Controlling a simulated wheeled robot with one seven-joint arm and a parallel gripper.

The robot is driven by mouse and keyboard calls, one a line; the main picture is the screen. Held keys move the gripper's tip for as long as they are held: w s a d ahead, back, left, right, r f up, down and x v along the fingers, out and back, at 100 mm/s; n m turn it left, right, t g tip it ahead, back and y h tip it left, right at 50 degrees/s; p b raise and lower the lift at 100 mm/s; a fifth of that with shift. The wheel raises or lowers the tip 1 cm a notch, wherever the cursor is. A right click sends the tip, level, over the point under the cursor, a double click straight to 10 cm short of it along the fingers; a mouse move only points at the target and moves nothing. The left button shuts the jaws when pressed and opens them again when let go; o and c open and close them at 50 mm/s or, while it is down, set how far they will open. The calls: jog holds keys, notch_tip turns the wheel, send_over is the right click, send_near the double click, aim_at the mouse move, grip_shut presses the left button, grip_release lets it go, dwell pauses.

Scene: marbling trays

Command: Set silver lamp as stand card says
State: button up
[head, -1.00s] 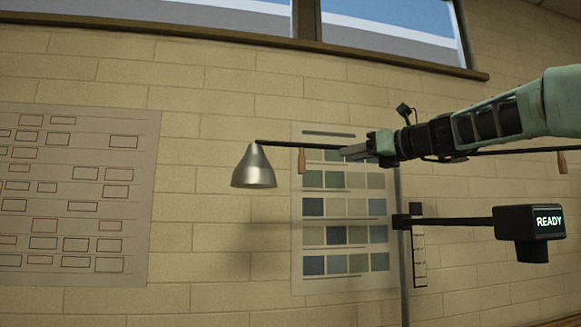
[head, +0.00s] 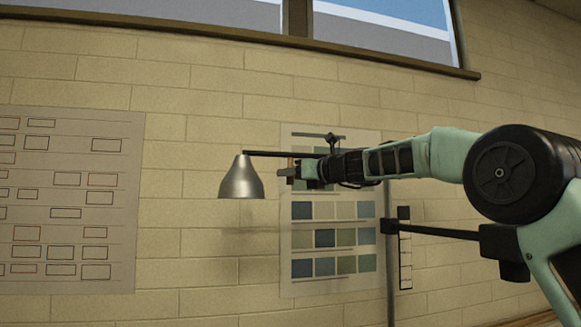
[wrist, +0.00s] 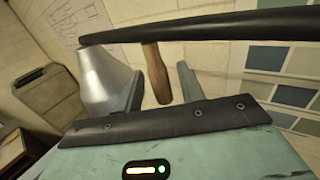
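The silver lamp (head: 242,180) is a cone shade hanging open side down from the left end of a thin black bar (head: 275,153). It also shows in the wrist view (wrist: 103,78). A wooden handle (wrist: 156,75) hangs from the bar just right of the shade. My gripper (wrist: 161,88) is open below the bar, with one finger on each side of the handle and small gaps visible. In the head view my gripper (head: 284,172) is right of the shade. A small marked strip card (head: 405,248) is by the stand pole (head: 390,275); its marks are too small to read.
A black box (head: 503,252) on a side bar (head: 440,231) is partly behind my arm, its screen face not visible. A colour-swatch poster (head: 330,291) and a chart of outlined boxes (head: 70,230) are on the brick wall. Space left of the lamp is clear.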

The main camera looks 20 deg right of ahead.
jog(key=shift+w+a, duration=0.2)
jog(key=shift+w, duration=0.1)
grip_shut()
jog(key=s+d+n+g+y+b, duration=0.2)
jog(key=s+b, duration=0.1)
jog(key=s, duration=0.5)
jog(key=s+d+n+g+y+b, duration=0.2)
jog(key=s+g+y+b, duration=0.1)
jog(key=s, duration=0.5)
jog(key=shift+s+d, duration=0.25)
jog(key=shift+s, duration=0.05)
grip_release()
jog(key=shift+d, duration=0.1)
jog(key=b+v, duration=0.5)
jog(key=v, duration=1.2)
